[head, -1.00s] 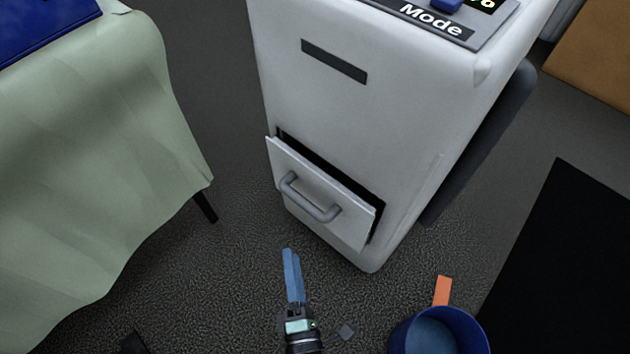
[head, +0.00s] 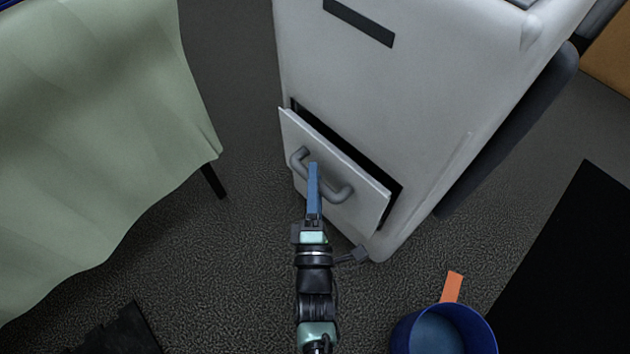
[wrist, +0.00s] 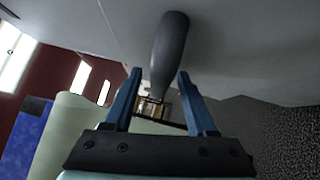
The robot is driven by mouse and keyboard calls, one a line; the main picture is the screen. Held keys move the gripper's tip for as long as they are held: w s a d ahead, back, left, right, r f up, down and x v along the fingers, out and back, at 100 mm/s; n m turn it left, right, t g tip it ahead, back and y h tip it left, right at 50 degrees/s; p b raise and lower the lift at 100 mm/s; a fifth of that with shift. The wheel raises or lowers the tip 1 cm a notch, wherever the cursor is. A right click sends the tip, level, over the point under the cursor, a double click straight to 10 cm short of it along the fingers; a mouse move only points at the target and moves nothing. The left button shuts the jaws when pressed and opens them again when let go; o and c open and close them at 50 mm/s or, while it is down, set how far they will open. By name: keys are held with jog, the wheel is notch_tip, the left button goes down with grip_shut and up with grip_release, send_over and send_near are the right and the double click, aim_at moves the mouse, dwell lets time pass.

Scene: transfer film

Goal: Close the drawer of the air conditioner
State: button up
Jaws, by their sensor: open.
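The air conditioner (head: 400,90) is a tall white cabinet standing on the floor. Its drawer (head: 366,198) is low on the front and stands partly open, with a dark gap along its top and right edges. The drawer has a grey bar handle (head: 340,194). My gripper (head: 313,168) has blue fingers and overlaps the handle in the head view. In the wrist view my gripper (wrist: 160,76) is open, with the handle (wrist: 170,45) running between and beyond its spread fingertips. I cannot tell whether a finger touches the handle.
A table with a pale green cloth (head: 90,120) stands at the left, one dark leg showing. A blue bin (head: 447,335) with an orange piece (head: 452,287) stands at the lower right. A black mat (head: 570,270) lies right of it.

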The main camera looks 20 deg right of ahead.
jog(key=shift+w+d, duration=0.1)
jog(key=shift+w, duration=0.1)
grip_shut()
dwell(0.5)
jog(key=shift+d, duration=0.1)
dwell(0.8)
